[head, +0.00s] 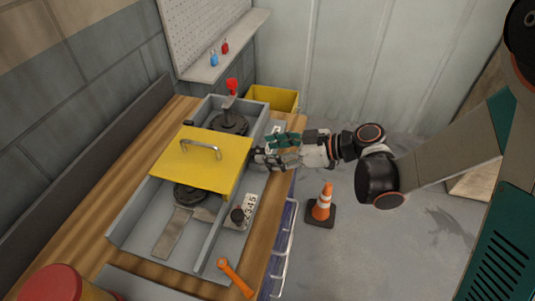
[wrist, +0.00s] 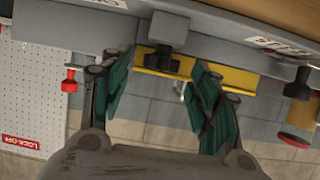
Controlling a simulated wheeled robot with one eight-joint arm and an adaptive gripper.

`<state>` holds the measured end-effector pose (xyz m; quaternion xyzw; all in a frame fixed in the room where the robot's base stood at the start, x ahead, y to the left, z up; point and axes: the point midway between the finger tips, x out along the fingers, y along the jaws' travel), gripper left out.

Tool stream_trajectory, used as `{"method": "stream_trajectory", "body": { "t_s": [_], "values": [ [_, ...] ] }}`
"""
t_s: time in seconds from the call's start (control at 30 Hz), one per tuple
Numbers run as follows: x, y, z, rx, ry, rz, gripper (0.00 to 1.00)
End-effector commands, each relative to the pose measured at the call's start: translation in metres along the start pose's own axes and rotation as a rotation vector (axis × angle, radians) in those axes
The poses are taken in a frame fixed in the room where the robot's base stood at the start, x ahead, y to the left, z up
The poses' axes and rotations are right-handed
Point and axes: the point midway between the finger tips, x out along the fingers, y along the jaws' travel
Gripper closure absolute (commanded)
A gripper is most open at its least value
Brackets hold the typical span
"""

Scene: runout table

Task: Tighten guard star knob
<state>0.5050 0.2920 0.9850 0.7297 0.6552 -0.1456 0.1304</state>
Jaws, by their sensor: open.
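The yellow guard (head: 203,160), with a metal handle on top, lies across the grey machine bed. It also shows as a yellow strip in the wrist view (wrist: 205,75).
Another black knob (head: 237,215) stands on the bed's right side near a number plate. An orange-handled tool (head: 235,278) lies at the table's front right. A red knob (head: 232,86) rises behind the guard. A yellow bin (head: 272,98) is beyond; a traffic cone (head: 322,205) stands on the floor.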

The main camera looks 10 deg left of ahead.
Motion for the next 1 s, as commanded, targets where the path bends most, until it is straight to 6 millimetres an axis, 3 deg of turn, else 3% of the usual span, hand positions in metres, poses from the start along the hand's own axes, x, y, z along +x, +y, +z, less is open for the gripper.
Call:
{"method": "stream_trajectory", "body": {
  "t_s": [0.13,0.47,0.67,1.0],
  "values": [
    [0.0119,-0.0002,0.0003,-0.001,0.000,0.000,0.44],
    [0.0142,0.0001,-0.0004,0.000,0.000,0.001,0.44],
    [0.0141,0.0000,-0.0004,0.000,0.000,0.001,0.87],
    [0.0156,-0.0037,-0.0001,0.028,-0.001,0.068,0.88]
  ]
}}
